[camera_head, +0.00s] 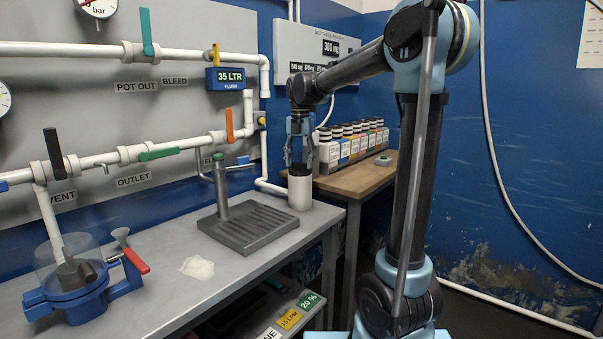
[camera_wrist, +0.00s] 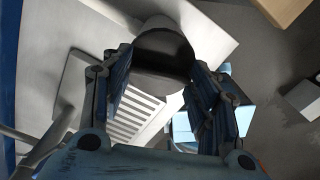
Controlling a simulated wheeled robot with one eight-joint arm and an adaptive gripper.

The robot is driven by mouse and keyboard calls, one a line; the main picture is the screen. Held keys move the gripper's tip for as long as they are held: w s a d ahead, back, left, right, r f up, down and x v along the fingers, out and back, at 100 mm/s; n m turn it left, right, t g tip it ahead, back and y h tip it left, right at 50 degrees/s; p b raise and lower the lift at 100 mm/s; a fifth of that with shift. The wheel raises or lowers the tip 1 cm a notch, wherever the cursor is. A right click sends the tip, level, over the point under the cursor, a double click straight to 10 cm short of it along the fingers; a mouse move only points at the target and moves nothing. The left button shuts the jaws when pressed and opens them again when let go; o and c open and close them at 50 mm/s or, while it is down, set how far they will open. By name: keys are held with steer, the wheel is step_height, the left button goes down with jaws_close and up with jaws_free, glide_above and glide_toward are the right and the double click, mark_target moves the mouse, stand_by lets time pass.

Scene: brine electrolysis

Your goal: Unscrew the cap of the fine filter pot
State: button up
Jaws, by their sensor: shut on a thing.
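A white cylindrical pot (camera_head: 300,192) with a black cap (camera_head: 300,170) stands upright near the right end of the grey bench. No label on it can be read. My gripper (camera_head: 300,160) points down from above, with its fingers at the cap. In the wrist view the dark cap (camera_wrist: 164,52) fills the space between my two fingers (camera_wrist: 160,70), one on each side, and the gripper is shut on it. The pot's body is mostly hidden there behind the cap.
A grey drip tray (camera_head: 248,228) with a tap stands left of the pot. Several labelled bottles (camera_head: 350,140) stand on the wooden table behind it to the right. A blue clamp with a clear vessel (camera_head: 70,285) is at the far left, near a white patch (camera_head: 197,267).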

steer(key=shift+n, duration=0.6)
steer(key=n, duration=0.5)
steer(key=shift+n, duration=0.4)
steer(key=o, duration=1.4)
steer(key=shift+c, duration=0.2)
steer(key=shift+d, duration=0.1)
